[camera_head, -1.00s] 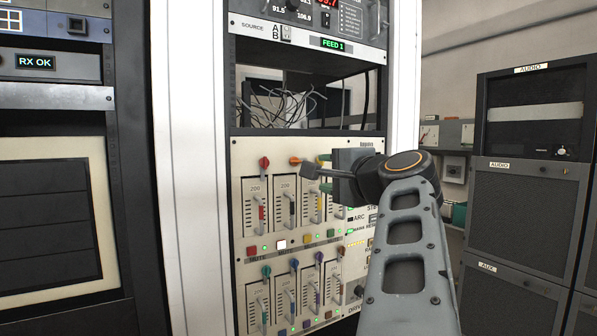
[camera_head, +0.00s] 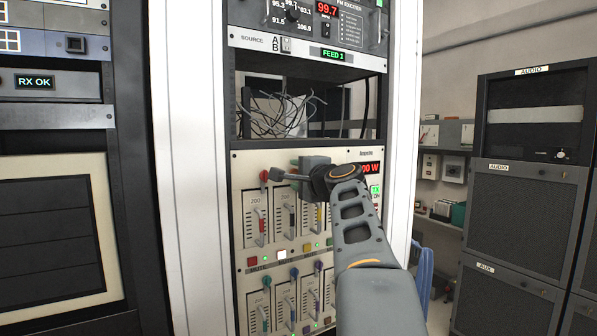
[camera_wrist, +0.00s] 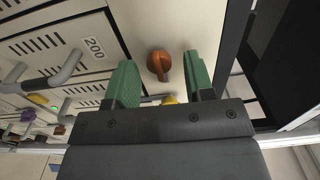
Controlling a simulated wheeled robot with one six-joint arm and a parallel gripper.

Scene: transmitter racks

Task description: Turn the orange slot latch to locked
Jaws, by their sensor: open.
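The orange slot latch (camera_wrist: 160,64) is a round knob with a raised grip on the cream panel, in the upper middle of the wrist view. Its grip points roughly down in that picture. My gripper (camera_wrist: 161,70) has two green fingers, spread open, one to either side of the latch and apart from it. Nothing is held. Whether the fingertips reach the panel is unclear.
A red latch (camera_head: 263,174) sits just left of my gripper. A yellow latch (camera_wrist: 169,99) is partly hidden behind my gripper. Module handles (camera_wrist: 68,67) stick out beside the fingers. An open bay with loose cables (camera_head: 283,112) is above the panel.

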